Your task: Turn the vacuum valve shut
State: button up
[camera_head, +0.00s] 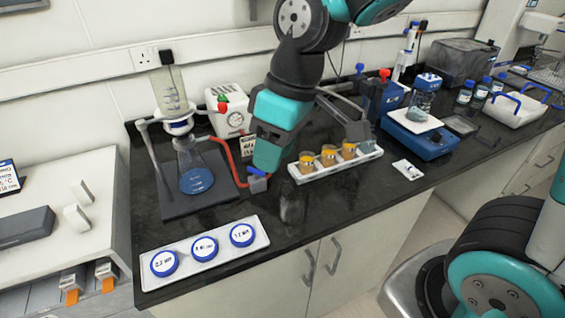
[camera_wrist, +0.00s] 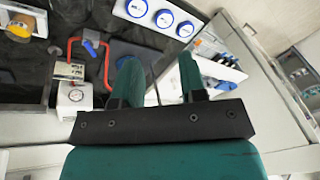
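The vacuum valve (camera_head: 257,183) is a small grey body with a blue handle, set in the red hose (camera_head: 231,165) on the black bench. In the wrist view its blue handle (camera_wrist: 91,47) shows to the left of my fingers. My gripper (camera_head: 266,167) points down just above the valve in the head view, with one teal finger hiding the other. In the wrist view my gripper (camera_wrist: 159,60) has its two teal fingers apart with nothing between them. I cannot tell whether a finger touches the valve; the wrist view shows the handle outside the gap.
A flask (camera_head: 195,170) with a filter funnel stands on a dark base left of the valve. A white pump with a gauge (camera_head: 232,120) stands behind. A white rack of amber-topped jars (camera_head: 335,167) is to the right. A tray with blue discs (camera_head: 190,265) lies in front.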

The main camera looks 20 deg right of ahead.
jog(key=shift+s+r, duration=0.15)
jog(key=shift+s, duration=1.35)
jog(key=m+h+b, duration=0.1)
jog(key=h+b, duration=0.2)
jog(key=b, duration=0.5)
send_over(256, 170)
notch_tip(256, 170, down, 5)
notch_tip(256, 170, down, 17)
jog(key=p, duration=0.2)
jog(key=shift+p, duration=0.35)
